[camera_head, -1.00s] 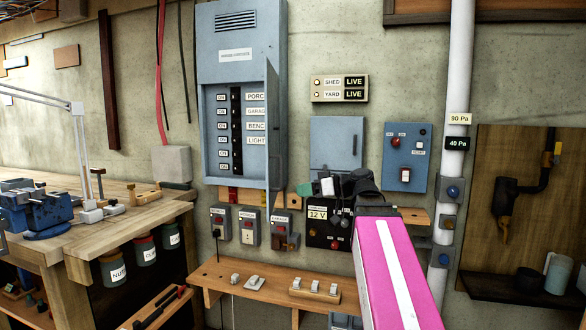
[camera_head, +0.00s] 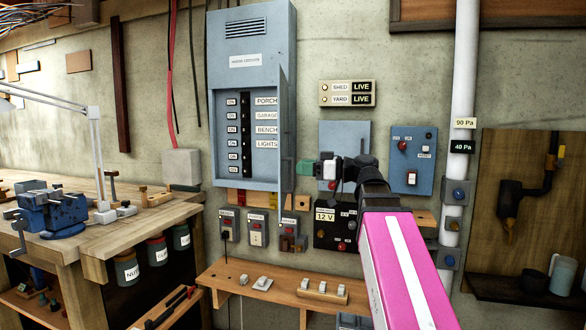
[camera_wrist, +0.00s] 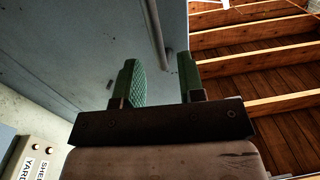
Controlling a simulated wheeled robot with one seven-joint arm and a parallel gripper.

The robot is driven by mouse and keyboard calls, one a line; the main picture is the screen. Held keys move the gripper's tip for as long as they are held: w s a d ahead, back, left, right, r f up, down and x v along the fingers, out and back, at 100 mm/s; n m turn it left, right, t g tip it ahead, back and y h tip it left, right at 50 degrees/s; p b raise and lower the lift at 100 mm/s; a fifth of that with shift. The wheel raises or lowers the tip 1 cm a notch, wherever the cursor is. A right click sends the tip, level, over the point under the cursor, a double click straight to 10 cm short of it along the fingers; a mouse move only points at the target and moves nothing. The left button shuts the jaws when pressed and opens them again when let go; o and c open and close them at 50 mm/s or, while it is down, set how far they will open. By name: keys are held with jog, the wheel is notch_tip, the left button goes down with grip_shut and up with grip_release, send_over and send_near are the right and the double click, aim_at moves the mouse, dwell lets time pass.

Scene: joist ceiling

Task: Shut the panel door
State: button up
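The grey electrical panel (camera_head: 252,80) hangs on the wall with its breaker rows exposed. Its door (camera_head: 285,130) stands open, hinged at the right side, and shows nearly edge-on. In the wrist view the door's broad grey face (camera_wrist: 75,45) fills the upper left, with a bar-like handle (camera_wrist: 157,28) beyond the fingers. My gripper (camera_head: 304,168) is just right of the door's lower end; I cannot tell whether it touches it. In the wrist view the green fingers of my gripper (camera_wrist: 161,82) are apart with nothing clearly held between them.
A small grey box (camera_head: 344,140) and a switch plate (camera_head: 412,160) are on the wall to the right. A SHED/YARD sign (camera_head: 347,94) is above them. Switch boxes (camera_head: 257,228) and a shelf (camera_head: 275,285) are below. A workbench (camera_head: 95,235) stands at left.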

aim_at(293, 189)
jog(key=shift+x, duration=1.85)
grip_shut()
